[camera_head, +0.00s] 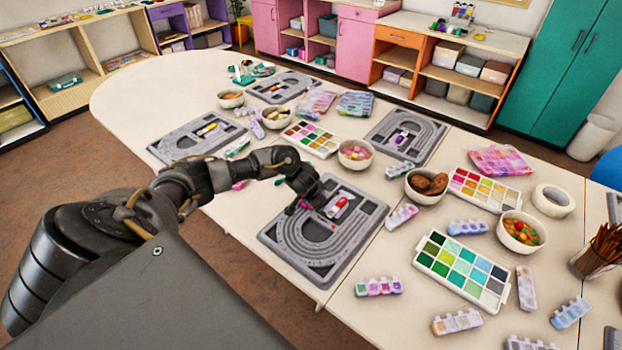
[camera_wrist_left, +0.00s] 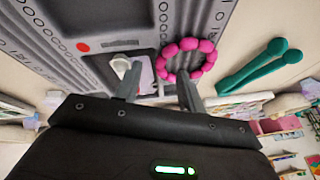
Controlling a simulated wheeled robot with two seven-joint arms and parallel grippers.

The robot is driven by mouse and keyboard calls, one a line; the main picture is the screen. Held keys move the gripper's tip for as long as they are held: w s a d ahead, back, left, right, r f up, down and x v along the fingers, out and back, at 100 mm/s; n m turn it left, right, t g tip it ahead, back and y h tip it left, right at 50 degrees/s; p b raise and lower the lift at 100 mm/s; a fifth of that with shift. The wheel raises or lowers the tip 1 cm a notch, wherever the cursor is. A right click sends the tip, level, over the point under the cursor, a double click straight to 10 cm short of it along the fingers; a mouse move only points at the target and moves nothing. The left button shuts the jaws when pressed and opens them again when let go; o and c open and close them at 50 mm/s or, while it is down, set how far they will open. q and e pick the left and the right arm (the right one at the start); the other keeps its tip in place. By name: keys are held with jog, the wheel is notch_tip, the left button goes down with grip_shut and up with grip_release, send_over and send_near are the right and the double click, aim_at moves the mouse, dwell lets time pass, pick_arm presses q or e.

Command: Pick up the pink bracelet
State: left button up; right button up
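The pink bracelet (camera_wrist_left: 190,60) is a ring of round pink beads in the left wrist view, at the edge of a grey bead board (camera_wrist_left: 90,25). My left gripper (camera_wrist_left: 157,84) is open, its two fingers apart. The right-hand finger in that view overlaps the near side of the ring; I cannot tell whether it passes through it. In the head view my left gripper (camera_head: 310,203) is low over the front bead board (camera_head: 283,241), and it mostly hides the bracelet. My right gripper is not in view.
A small white item (camera_wrist_left: 122,66) lies in the board near the other finger. A green tool (camera_wrist_left: 262,66) lies beside the board. Bowls, such as one with brown pieces (camera_head: 427,186), and bead trays (camera_head: 462,268) crowd the table to the right.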

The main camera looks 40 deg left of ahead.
pick_arm(q)
jog(key=shift+x, duration=1.25)
grip_shut()
jog(key=shift+r, duration=0.1)
notch_tip(320, 180, up, 3)
jog(key=shift+w+f, duration=0.1)
jog(key=shift+f, duration=0.05)
jog(key=s+a+r, duration=0.2)
jog(key=s+r, duration=0.3)
jog(key=s, duration=0.1)
jog(key=s+a+r, duration=0.2)
jog(key=s+r, duration=0.3)
jog(key=s, duration=0.2)
jog(key=shift+s+a+p, duration=0.2)
jog(key=shift+a+p, duration=0.1)
jog(key=shift+a, duration=0.1)
